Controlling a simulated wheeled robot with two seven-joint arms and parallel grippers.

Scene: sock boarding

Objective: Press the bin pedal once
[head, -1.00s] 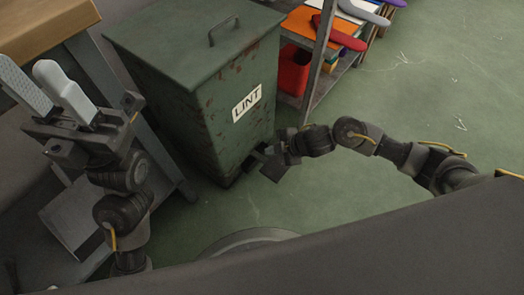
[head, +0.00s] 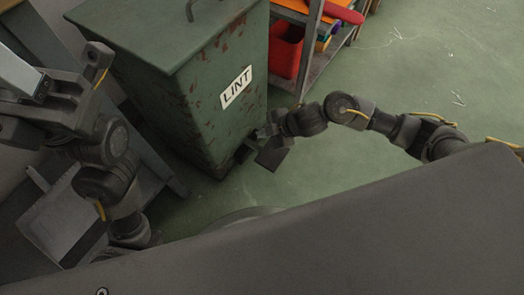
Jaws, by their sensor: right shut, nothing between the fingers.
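The green, rust-marked bin (head: 205,110) with a LINT label stands left of centre, its lid (head: 165,30) down. My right gripper (head: 247,149) is shut and empty, low beside the bin's front right corner. Its dark hand block (head: 272,156) shows just right of the bin. I cannot make out the pedal apart from the dark parts around the fingertips, nor tell whether they touch it. My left gripper (head: 15,95) is at the left edge, away from the bin; its pale fingers are partly cut off, and its jaw blocks are spread.
A shelf (head: 318,60) with a red container (head: 286,50) and coloured items stands right of the bin. Grey bench legs (head: 150,165) are on the left. The green floor (head: 420,80) at right is open.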

